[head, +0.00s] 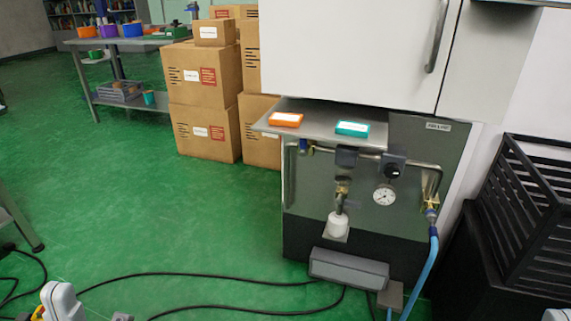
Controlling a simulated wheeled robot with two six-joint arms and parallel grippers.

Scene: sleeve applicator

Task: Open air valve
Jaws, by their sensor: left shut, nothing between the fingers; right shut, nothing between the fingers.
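The air fittings are on the grey front of the machine (365,225). A bent metal pipe runs across its top to a brass valve fitting (431,204) with a small blue part, at the right edge. A blue hose (427,275) hangs from that fitting. A black regulator knob (393,170) sits above a round white gauge (384,196). The valve's handle position is too small to tell. White parts of my arms show at the bottom left and bottom right edges, away from the machine. My gripper fingers cannot be made out in the head view.
An orange tray (286,119) and a teal tray (352,129) lie on the machine's shelf. A grey foot pedal (348,269) and black cables (200,277) lie on the floor. A black slatted crate (530,215) stands at right. Green floor (130,210) is clear at left.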

